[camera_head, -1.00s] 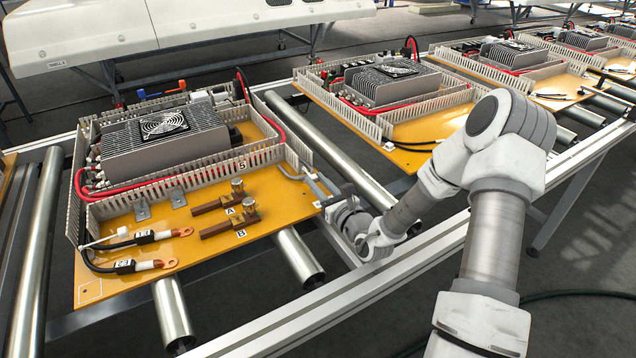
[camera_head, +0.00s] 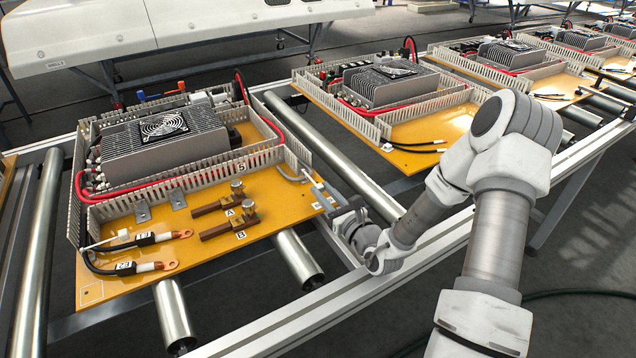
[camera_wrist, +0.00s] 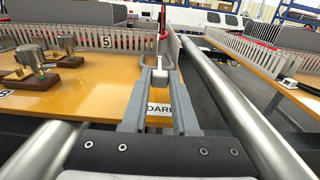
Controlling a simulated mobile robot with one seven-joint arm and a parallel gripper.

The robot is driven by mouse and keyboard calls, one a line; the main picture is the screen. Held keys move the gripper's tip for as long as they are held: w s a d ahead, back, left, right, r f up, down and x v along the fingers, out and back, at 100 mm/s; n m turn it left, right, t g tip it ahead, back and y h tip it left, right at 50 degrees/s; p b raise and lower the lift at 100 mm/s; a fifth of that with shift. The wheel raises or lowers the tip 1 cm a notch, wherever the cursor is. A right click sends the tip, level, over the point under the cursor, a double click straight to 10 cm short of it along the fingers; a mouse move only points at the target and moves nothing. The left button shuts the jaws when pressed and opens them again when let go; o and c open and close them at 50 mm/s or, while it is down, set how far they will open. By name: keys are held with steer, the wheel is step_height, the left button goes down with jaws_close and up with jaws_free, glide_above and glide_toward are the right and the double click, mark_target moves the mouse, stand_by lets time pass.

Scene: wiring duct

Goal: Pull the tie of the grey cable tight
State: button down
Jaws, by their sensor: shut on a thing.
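In the wrist view the grey cable (camera_wrist: 166,58) bends just beyond my fingertips. My gripper (camera_head: 318,185) is at that corner, reaching in from the right. In the wrist view my gripper (camera_wrist: 160,75) is shut on a small pale piece at its tips, which looks like the tail of the tie. The tie's loop and head are too small to make out, so I cannot tell how tight it sits.
The slotted duct wall (camera_head: 205,172) stands close beyond the tips. Brown terminal blocks (camera_head: 222,205) with brass posts stand left of my gripper. Black cables with copper lugs (camera_head: 150,266) lie at the front left. A metal roller (camera_head: 345,180) and the conveyor rail lie to the right.

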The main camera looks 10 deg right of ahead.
steer(key=shift+s+d, duration=0.1)
steer(key=shift+s, duration=0.25)
steer(key=c, duration=0.7)
jaws_free()
steer(key=shift+p+v, duration=1.75)
steer(key=shift+v, duration=6.95)
steer(key=shift+r, duration=0.1)
